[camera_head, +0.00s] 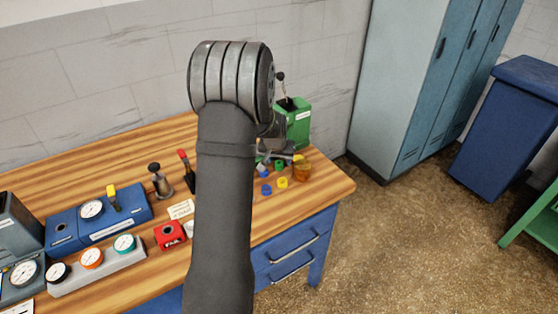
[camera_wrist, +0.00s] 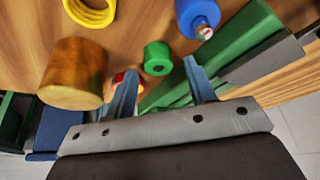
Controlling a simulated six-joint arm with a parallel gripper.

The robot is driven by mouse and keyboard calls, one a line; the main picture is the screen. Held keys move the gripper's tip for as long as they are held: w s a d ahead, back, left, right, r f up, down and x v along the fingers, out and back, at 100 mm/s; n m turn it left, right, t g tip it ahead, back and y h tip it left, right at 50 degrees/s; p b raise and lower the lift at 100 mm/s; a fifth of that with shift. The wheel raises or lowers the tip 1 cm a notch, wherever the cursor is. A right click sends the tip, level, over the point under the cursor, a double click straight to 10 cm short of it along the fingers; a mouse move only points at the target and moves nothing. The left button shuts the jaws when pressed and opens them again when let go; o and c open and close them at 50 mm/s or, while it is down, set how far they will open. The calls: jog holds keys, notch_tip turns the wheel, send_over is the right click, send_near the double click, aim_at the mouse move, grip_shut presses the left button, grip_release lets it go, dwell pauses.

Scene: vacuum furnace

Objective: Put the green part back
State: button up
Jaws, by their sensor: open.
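A small green part (camera_wrist: 157,58), a short hollow cylinder, stands on the wooden table in the wrist view. In the head view it is a small green spot (camera_head: 279,165) near the table's right end. My gripper (camera_wrist: 160,68) is open and empty, with the green part just ahead of and between its two blue-grey fingertips. I cannot tell whether the fingers touch it. In the head view my gripper (camera_head: 281,155) shows only partly, behind my arm. A green box (camera_head: 297,122) stands at the table's back right corner; a long green body (camera_wrist: 240,45) shows right of my fingers.
Around the green part are a brown cylinder (camera_wrist: 75,78), a yellow ring (camera_wrist: 90,10), a blue part (camera_wrist: 198,16) and a red-yellow piece (camera_wrist: 118,78) close to my left finger. A blue gauge box (camera_head: 125,215) and a red box (camera_head: 170,236) stand further left.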

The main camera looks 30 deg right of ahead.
jog(key=v, duration=1.1)
jog(key=shift+r, duration=0.25)
jog(key=shift+a, duration=0.1)
jog(key=x, duration=1.2)
jog(key=shift+f, duration=0.25)
notch_tip(320, 180, up, 2)
jog(key=shift+s+r, duration=0.1)
jog(key=shift+r, duration=0.55)
